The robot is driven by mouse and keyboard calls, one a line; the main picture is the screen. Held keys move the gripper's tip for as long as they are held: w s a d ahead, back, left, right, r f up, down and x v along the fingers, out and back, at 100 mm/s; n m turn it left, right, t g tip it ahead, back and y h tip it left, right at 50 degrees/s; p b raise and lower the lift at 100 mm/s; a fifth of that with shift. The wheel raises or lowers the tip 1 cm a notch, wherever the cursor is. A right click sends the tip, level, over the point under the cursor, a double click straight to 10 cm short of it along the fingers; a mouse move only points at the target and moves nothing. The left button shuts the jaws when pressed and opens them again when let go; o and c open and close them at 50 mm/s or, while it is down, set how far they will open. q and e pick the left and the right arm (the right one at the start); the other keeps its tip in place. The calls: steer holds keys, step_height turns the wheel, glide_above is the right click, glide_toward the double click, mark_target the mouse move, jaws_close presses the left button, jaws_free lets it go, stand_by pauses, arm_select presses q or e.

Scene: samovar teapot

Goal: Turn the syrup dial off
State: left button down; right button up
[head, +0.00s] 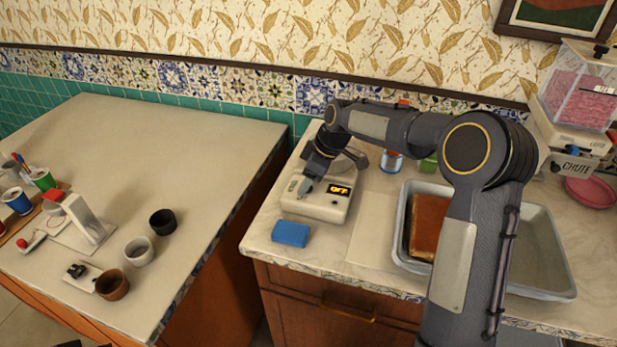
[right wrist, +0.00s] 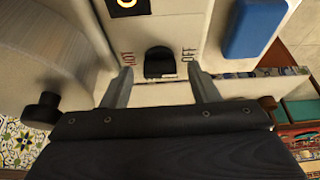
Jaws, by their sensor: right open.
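A white appliance (head: 316,206) with a display (head: 339,190) that reads OFF in orange stands at the left front of the right counter. In the right wrist view its black dial (right wrist: 159,62) sits between the printed words HOT and OFF. I cannot tell where the dial points. My left gripper is not in view.
A blue sponge-like block (head: 290,234) lies in front of the appliance. A metal tray (head: 545,250) with a brown slab (head: 428,226) is to the right, partly behind my arm. A gap separates this counter from the left table (head: 150,130), which holds cups.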

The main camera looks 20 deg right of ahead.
steer(key=shift+r, duration=0.1)
steer(key=v, duration=0.7)
steer(key=shift+d+r, duration=0.2)
steer(key=shift+r, duration=0.05)
steer(key=shift+s, duration=0.15)
steer(key=s+d+r+m+t, duration=0.1)
steer(key=s+d+r+m, duration=0.2)
steer(key=s, duration=0.6)
steer(key=s+a+f+m+t, duration=0.1)
steer(key=s+m, duration=0.4)
steer(key=s, duration=0.7)
steer(key=s+a+f+m+t, duration=0.1)
steer(key=s+f+m, duration=0.3)
steer(key=s, duration=0.8)
steer(key=shift+s+a+m, duration=0.3)
steer(key=shift+a+m, duration=0.2)
steer(key=shift+f, duration=0.1)
